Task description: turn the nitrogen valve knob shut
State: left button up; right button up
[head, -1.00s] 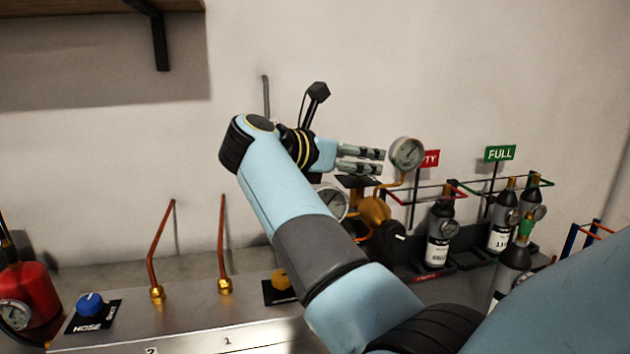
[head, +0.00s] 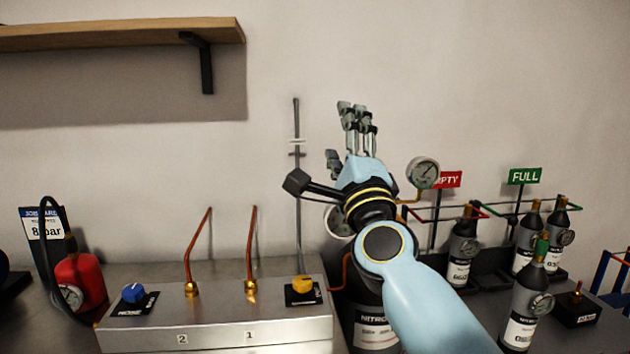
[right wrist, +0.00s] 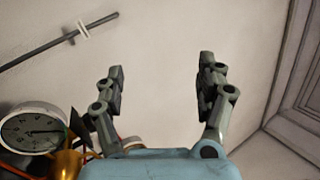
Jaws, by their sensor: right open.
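The dark nitrogen cylinder (head: 372,338) stands behind the right end of the metal box, with its label partly covered by my right arm. Its valve knob is hidden behind that arm in the head view. A round gauge (head: 423,172) on a brass stem and a second gauge (head: 341,221) show beside my wrist. My right gripper (head: 357,115) is open and empty, above the cylinder with its fingers pointing up. In the right wrist view its fingers (right wrist: 160,70) are spread before bare wall; a gauge (right wrist: 32,130) and brass fitting (right wrist: 68,163) sit lower left. My left gripper is out of view.
The metal box (head: 215,333) carries a blue knob (head: 133,292), a yellow knob (head: 302,284) and two copper tubes. A red bottle (head: 80,280) is at left. Several small cylinders stand at right by the EMPTY and FULL (head: 524,176) signs. A shelf (head: 120,35) hangs upper left.

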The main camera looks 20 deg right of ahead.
jog(key=s+a+f+n+g+y, duration=0.2)
jog(key=a+f+n+y, duration=0.3)
jog(key=n+y, duration=0.3)
jog(key=shift+s+a+f+n+y, duration=0.2)
jog(key=shift+a+n+y, duration=0.3)
jog(key=shift+n, duration=0.8)
jog(key=shift+a+f, duration=0.1)
